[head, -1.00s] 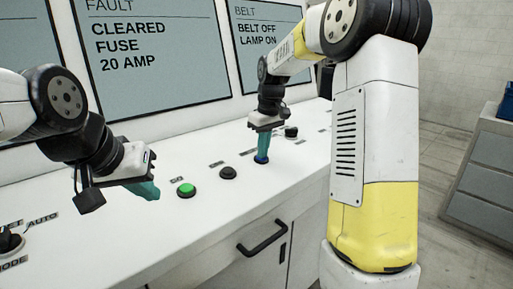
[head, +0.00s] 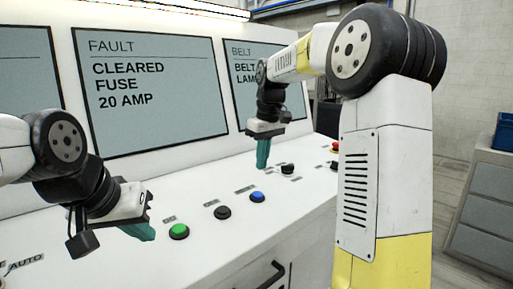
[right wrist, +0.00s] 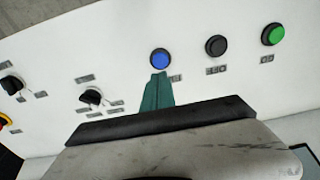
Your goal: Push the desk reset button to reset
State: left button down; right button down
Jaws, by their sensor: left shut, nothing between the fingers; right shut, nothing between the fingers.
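A blue push button (head: 257,196) stands on the white desk, at the right end of a row with a black button (head: 222,212) and a green button (head: 179,231). The blue button also shows in the right wrist view (right wrist: 160,59). The button labels are too small to read surely. My right gripper (head: 263,163) is shut and empty, its teal fingers above the desk, behind the blue button and apart from it. In the right wrist view its fingertips (right wrist: 158,76) appear just below the blue button. My left gripper (head: 148,236) is shut and empty, left of the green button.
Black selector knobs (head: 288,169) and a red button (head: 335,147) stand farther right on the desk. A screen (head: 150,110) behind reads FAULT CLEARED FUSE 20 AMP. A second screen, marked BELT, is partly hidden by my right arm. A drawer handle (head: 268,276) is at the desk's front.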

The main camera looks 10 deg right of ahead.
jog(key=r, duration=0.4)
jog(key=shift+s+d+r, duration=0.2)
jog(key=shift+d, duration=0.05)
jog(key=s+f+m+t, duration=0.2)
jog(key=s+f+m, duration=0.1)
jog(key=s, duration=0.9)
jog(key=s+d+f+m+t+y, duration=0.1)
jog(key=s+f+m+t, duration=0.1)
jog(key=s, duration=1.1)
notch_tip(320, 180, down, 2)
jog(key=shift+d+f+m+t, duration=0.2)
jog(key=shift+d+m+t, duration=0.1)
jog(key=shift+m+t, duration=0.15)
jog(key=shift+s, duration=0.1)
